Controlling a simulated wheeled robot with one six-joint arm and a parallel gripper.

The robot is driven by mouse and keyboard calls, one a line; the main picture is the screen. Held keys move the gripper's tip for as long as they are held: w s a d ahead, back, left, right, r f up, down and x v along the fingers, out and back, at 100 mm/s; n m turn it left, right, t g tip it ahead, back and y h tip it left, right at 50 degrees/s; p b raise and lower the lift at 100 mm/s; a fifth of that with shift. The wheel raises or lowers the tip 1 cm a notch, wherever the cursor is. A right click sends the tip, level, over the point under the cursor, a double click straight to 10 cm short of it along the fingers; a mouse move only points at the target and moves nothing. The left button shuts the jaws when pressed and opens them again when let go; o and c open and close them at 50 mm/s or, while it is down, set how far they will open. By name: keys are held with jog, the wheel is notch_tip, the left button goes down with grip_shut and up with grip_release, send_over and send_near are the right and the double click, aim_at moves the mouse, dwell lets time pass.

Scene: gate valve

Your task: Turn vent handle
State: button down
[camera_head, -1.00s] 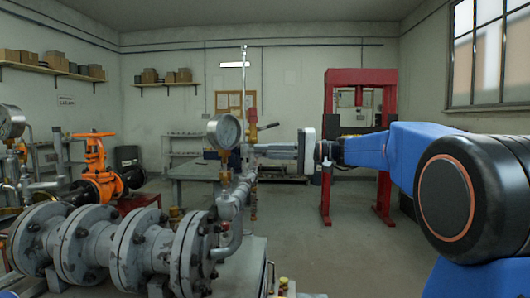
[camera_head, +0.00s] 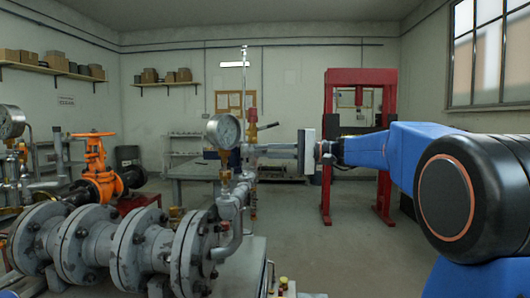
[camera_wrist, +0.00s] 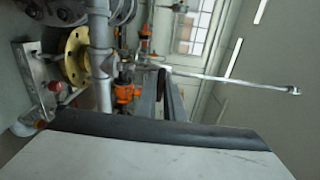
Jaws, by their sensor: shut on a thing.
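The vent handle looks like a long thin metal rod (camera_head: 244,85), standing upright above the pipework by the pressure gauge in the head view. In the wrist view the rod (camera_wrist: 235,80) runs to the right from my fingertips to a small rounded end. My gripper (camera_head: 252,150) reaches in level from the right. The exact contact is too small to see.
The round gauge (camera_head: 223,131) stands just left of my fingers. A red-handled valve (camera_head: 252,116) is close behind. Grey flanged pipe (camera_head: 130,245) fills the lower left, with an orange gate valve (camera_head: 97,170) beyond. A red press frame (camera_head: 327,150) stands behind my arm.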

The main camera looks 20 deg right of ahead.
jog(key=c, duration=1.9)
grip_release()
jog(key=shift+o, duration=0.2)
jog(key=v, duration=1.7)
jog(key=shift+d, duration=0.2)
jog(key=shift+s+f, duration=0.1)
